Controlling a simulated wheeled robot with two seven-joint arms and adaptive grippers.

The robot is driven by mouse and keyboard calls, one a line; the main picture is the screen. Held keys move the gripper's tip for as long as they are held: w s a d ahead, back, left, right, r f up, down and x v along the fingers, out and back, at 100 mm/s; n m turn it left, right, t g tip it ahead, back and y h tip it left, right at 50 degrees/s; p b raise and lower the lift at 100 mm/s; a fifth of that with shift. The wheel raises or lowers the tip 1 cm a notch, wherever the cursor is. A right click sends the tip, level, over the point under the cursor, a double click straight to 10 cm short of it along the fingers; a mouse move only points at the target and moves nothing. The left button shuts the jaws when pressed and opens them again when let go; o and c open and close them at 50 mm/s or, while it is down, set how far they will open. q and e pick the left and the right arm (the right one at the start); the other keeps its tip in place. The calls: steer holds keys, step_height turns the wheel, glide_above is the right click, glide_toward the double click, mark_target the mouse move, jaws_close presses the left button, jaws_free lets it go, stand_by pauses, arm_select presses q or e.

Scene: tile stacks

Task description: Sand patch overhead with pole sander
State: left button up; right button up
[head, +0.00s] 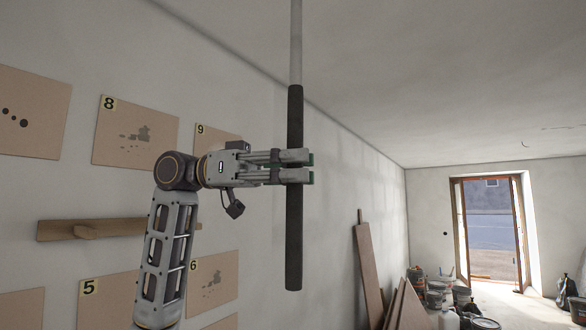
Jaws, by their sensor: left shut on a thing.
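The pole sander (295,240) hangs upright near the middle of the head view, with a black grip below and a pale grey shaft above. Its top runs out of the picture, so the sanding head is hidden. My left gripper (297,167) is shut on the black grip, around its middle. The grip's lower end hangs free below the fingers. The overhead ceiling (450,70) is pale grey. I cannot pick out a distinct patch on it. My right gripper is not in view.
Numbered boards such as 8 (135,133) and a wooden rail (115,228) are on the left wall. Brown boards (369,270) lean against the wall. Buckets (437,294) crowd the floor at lower right, near an open doorway (490,230).

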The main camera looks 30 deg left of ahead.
arm_select(q)
steer(key=shift+d, duration=0.1)
steer(key=shift+s+d+r, duration=0.1)
steer(key=shift+d+r, duration=0.05)
steer(key=shift+d, duration=0.6)
steer(key=shift+d+r, duration=0.1)
steer(key=shift+d, duration=0.65)
steer(key=shift+d, duration=0.15)
steer(key=shift+s+d, duration=0.2)
steer(key=shift+d, duration=1.35)
steer(key=shift+f, duration=0.1)
